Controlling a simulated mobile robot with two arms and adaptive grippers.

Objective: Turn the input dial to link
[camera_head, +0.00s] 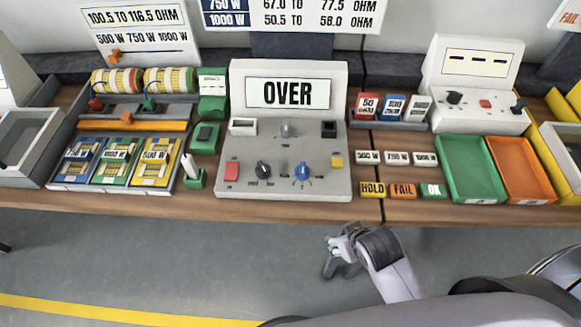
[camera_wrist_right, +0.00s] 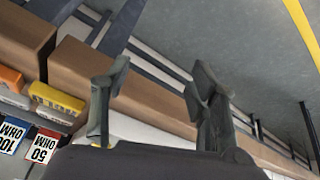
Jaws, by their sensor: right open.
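A grey meter box (camera_head: 243,180) stands in the middle of the bench, and its screen (camera_head: 288,93) reads OVER. On its sloping panel are a black dial (camera_head: 263,171) at the lower left and a blue dial (camera_head: 303,173) at the lower right. A grey knob (camera_head: 287,130) sits higher up. The labels by the dials are too small to read, so I cannot tell which is the input dial. My right gripper (camera_head: 342,262) is open and empty in front of the bench edge, below the meter. Its two fingers also show apart in the wrist view (camera_wrist_right: 158,88). My left gripper is not in view.
A red button (camera_head: 231,171) and a yellow button (camera_head: 336,160) flank the dials. Floor before the bench is clear.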

